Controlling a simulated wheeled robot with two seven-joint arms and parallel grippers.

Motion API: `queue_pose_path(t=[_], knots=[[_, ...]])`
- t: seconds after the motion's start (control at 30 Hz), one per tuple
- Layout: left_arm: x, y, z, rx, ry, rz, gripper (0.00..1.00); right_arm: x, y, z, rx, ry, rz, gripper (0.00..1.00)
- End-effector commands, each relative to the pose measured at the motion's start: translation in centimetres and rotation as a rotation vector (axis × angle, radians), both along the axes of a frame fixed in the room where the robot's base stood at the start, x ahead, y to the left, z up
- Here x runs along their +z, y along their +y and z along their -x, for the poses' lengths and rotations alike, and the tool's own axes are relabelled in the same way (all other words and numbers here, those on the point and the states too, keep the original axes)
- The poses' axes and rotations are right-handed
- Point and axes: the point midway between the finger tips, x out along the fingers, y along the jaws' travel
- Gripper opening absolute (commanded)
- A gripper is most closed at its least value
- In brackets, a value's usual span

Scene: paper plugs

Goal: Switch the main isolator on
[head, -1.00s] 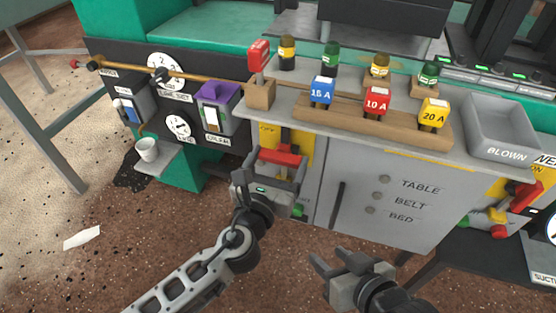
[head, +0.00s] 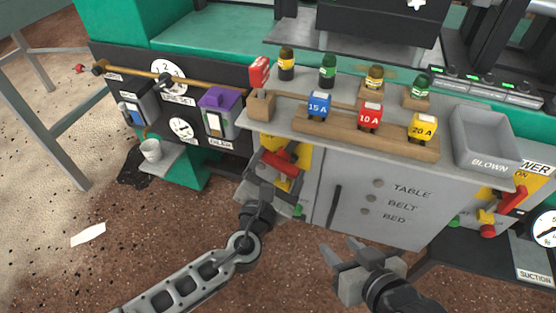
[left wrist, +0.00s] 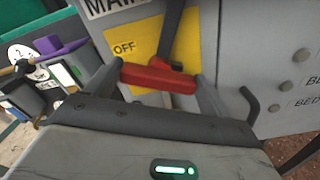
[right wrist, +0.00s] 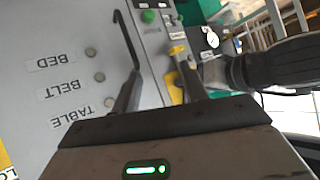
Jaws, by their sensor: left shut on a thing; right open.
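The main isolator has a red handle grip (head: 280,163) on a dark lever, in front of a yellow plate (head: 303,155) on the left of the grey cabinet. In the left wrist view the red grip (left wrist: 158,76) lies between my fingers, and the yellow plate (left wrist: 126,48) reads OFF beside the lever. A partly cut label above starts with MA. My left gripper (head: 268,180) is shut on the red grip. My right gripper (head: 342,250) is open and empty, low in front of the cabinet door; it also shows in the right wrist view (right wrist: 157,80).
Another red handle (head: 512,199) is at the far right. Above the left isolator, the shelf carries a wooden block with a red plug (head: 259,72), several coloured plugs and a BLOWN tray (head: 483,135). A dark door handle (head: 334,205) stands out nearby.

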Motion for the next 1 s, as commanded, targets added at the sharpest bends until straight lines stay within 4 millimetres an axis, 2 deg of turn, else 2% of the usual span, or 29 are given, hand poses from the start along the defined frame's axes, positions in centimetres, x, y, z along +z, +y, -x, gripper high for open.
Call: queue_pose_path(t=[0.03,0.3,0.83,0.87,0.9,0.93,1.0], knots=[[0.3,0.0,0.0,-0.001,-0.009,-0.029,0.41,0.7,-0.1,0.1,-0.005,-0.006,-0.001,0.44],[0.1,0.0,0.0,0.000,-0.043,-0.131,0.41,2.6,-0.4,0.5,-0.018,-0.042,-0.001,0.44],[-0.1,-0.1,0.0,0.000,-0.052,-0.159,0.41,2.7,-0.6,0.6,-0.024,-0.045,0.001,0.44],[-0.1,-0.1,0.0,0.000,-0.052,-0.159,0.84,2.7,-0.6,0.6,-0.024,-0.045,0.001,0.44],[-0.1,-0.1,0.0,0.000,-0.052,-0.158,0.96,2.7,-0.6,0.6,-0.024,-0.045,0.001,0.44],[-0.1,-0.1,0.0,0.000,-0.052,-0.158,1.00,2.7,-0.6,0.6,-0.024,-0.045,0.001,0.44],[0.0,-0.1,0.0,0.000,-0.052,-0.158,1.00,2.7,-0.6,0.6,-0.024,-0.044,0.002,0.44]])
